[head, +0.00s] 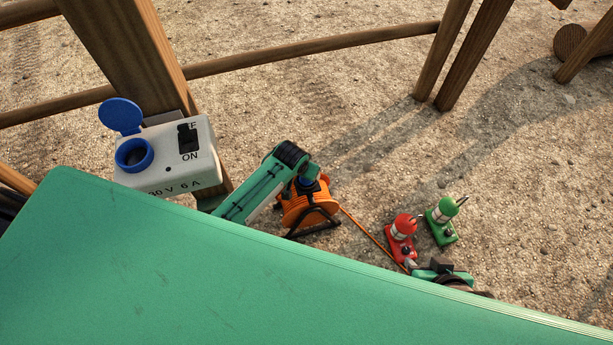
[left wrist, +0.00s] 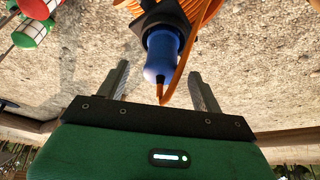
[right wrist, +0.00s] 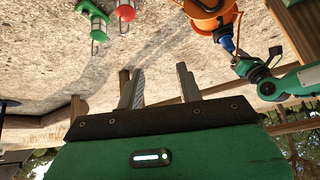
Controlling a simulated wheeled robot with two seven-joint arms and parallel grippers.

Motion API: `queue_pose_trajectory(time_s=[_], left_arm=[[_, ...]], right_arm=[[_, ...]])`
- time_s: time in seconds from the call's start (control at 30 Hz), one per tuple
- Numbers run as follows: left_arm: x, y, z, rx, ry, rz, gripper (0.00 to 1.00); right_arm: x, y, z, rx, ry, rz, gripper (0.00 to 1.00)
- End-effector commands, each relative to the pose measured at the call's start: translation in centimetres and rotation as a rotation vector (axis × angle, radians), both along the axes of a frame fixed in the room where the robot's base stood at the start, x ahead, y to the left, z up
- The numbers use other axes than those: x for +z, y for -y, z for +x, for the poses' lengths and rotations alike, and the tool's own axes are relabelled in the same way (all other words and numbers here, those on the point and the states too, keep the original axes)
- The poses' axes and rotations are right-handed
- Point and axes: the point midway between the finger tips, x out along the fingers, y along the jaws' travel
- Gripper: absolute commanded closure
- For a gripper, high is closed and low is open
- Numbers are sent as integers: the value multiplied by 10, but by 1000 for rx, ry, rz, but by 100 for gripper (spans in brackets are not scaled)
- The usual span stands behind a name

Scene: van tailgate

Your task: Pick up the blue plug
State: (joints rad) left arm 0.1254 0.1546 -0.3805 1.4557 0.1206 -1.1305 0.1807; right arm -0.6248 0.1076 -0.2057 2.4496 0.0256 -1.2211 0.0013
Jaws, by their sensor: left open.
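The blue plug (left wrist: 162,55) sits in a dark holder on the orange cable reel (head: 306,208), its cable end pointing toward my left gripper (left wrist: 160,69). The left gripper is open, with one finger on each side of the plug's cable end in the left wrist view; I cannot tell whether they touch it. In the head view the left arm's end mostly hides the plug. The right wrist view also shows the plug (right wrist: 228,44) close to the left gripper. My right gripper (right wrist: 158,70) is open and empty, apart from the plug.
A red lamp (head: 402,232) and a green lamp (head: 444,212) stand on the gravel right of the reel. A white socket box (head: 172,165) with a blue lidded socket is on a wooden post. A green panel (head: 200,270) fills the foreground. An orange cable runs past the red lamp.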

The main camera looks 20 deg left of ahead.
Motion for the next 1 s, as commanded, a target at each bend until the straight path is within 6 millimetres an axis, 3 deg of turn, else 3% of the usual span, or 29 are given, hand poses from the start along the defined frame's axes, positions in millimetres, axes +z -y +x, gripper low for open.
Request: queue_pose_trajectory(time_s=[0.43,0.87,1.0], left_arm=[[-41,1,13,0,0,0,33],[-48,1,16,0,1,0,33],[-48,1,16,0,1,0,58]], right_arm=[[-8,-34,19,37,199,102,64],[-6,-41,23,43,249,129,64],[-6,-41,23,43,248,127,64]])
